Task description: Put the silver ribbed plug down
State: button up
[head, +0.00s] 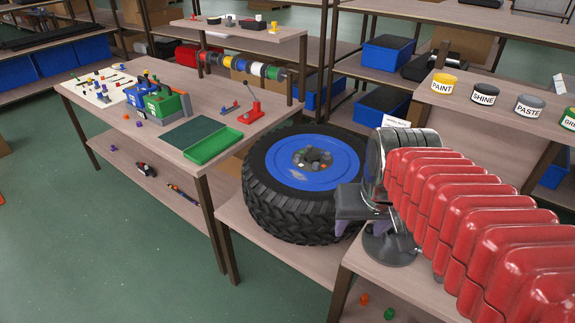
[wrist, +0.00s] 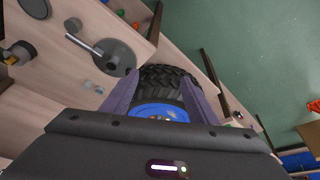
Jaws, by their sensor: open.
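My gripper (head: 350,226) is open, with its purple fingers pointing down beside the wheel in the head view. In the wrist view the fingers of my gripper (wrist: 160,82) are spread wide, with nothing held between them. Several dark grey pieces (head: 318,158) sit at the hub of the big wheel (head: 345,170), a black tyre with a blue rim.
A grey round base (head: 390,252) stands on the right table, partly hidden by my arm. It shows with a silver bar (wrist: 84,44) in the wrist view. The left table holds a green tray (head: 213,147) and a red press (head: 251,115). Labelled tins (head: 485,94) stand right.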

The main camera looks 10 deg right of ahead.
jog(key=s+a+n+t+y, duration=0.1)
jog(key=s+a+n, duration=0.1)
jog(key=s+a, duration=0.3)
jog(key=a, duration=0.3)
jog(key=shift+a+r+n+t, duration=0.15)
jog(key=shift+r+n+t, duration=0.2)
jog(key=shift+n+t, duration=0.05)
